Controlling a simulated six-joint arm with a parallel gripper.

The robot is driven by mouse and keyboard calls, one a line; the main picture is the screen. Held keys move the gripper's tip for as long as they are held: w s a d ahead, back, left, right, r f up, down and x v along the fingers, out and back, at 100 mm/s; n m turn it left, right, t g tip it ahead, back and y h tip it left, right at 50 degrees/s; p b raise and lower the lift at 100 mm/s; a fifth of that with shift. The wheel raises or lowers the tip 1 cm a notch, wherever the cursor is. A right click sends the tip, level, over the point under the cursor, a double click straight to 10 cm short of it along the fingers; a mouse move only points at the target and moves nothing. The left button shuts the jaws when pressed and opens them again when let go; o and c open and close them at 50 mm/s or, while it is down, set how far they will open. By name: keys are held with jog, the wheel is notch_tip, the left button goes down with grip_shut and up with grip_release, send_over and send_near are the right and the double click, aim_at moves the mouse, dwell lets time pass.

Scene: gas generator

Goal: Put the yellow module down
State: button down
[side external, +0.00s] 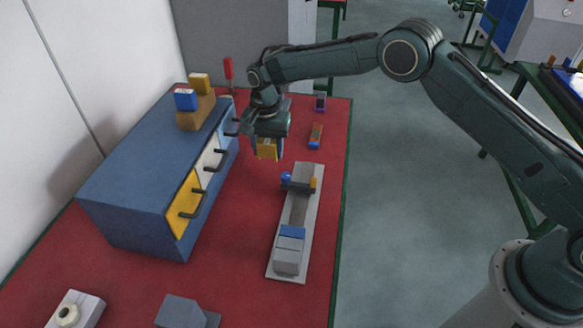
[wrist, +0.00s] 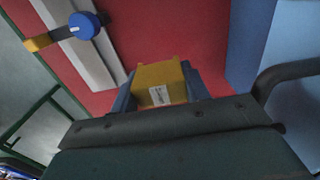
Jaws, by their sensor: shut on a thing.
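The yellow module (side external: 266,149) is a small yellow block held between the fingers of my gripper (side external: 267,152). In the wrist view the yellow module (wrist: 160,84) shows a white label, with a blue finger of my gripper (wrist: 160,90) on each side. My gripper is shut on it and points down. The module hangs over the red table (side external: 235,225), between the blue drawer cabinet and the grey rail. It looks clear of the table, though its exact height is hard to tell.
The blue cabinet (side external: 135,175) has drawers with dark handles and blocks on top. A grey rail (side external: 297,215) carries a blue-knobbed part and a grey-blue block. A small orange-blue piece (side external: 315,137) lies behind it. Grey parts (side external: 180,312) stand at the front. Red table between cabinet and rail is free.

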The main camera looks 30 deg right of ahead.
aim_at(269, 169)
jog(key=shift+f, duration=2)
jog(key=shift+f, duration=0.15)
jog(key=c, duration=0.7)
grip_release()
notch_tip(269, 169, up, 11)
jog(key=shift+r, duration=0.65)
